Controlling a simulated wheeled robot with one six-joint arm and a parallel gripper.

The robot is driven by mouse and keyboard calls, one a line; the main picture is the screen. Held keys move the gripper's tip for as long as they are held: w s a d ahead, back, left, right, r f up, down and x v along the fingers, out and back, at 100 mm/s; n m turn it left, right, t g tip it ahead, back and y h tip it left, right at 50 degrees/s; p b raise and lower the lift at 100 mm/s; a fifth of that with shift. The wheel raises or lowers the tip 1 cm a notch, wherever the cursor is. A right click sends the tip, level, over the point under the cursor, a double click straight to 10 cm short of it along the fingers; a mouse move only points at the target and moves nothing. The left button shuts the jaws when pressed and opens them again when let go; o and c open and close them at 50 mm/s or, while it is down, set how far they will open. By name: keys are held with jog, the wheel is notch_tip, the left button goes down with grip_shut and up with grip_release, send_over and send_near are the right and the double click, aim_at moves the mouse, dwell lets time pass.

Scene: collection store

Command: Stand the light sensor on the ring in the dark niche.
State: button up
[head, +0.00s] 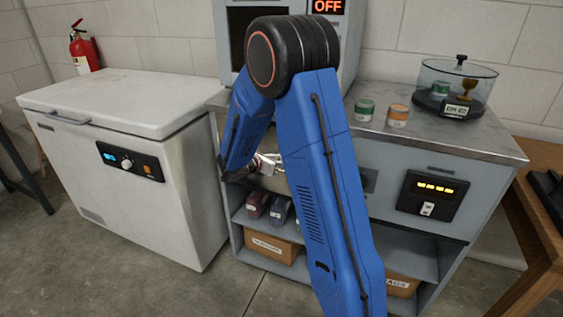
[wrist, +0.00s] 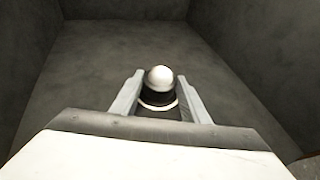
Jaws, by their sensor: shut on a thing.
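In the wrist view my gripper (wrist: 160,80) is shut on the light sensor (wrist: 160,77), which has a white dome on a black body. The sensor looks upright between the two fingers. A pale curved line (wrist: 159,106) shows at its base; I cannot tell whether it is the ring or part of the sensor, nor whether the sensor touches the floor. Dark grey walls and floor of the niche (wrist: 105,55) surround it. In the head view my gripper (head: 267,166) is at the cabinet's front, partly hidden by my blue arm, which also hides the niche.
The counter (head: 420,137) carries a green jar (head: 364,109), an orange jar (head: 398,115) and a glass dome (head: 458,80). A box with an OFF sign (head: 328,6) stands behind my arm. A white chest freezer (head: 130,170) is left. Shelves with boxes (head: 272,247) lie below.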

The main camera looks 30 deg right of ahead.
jog(key=shift+w+d+f, duration=0.1)
jog(key=shift+d+f, duration=0.05)
jog(key=o, duration=1.2)
jog(key=shift+c, duration=0.2)
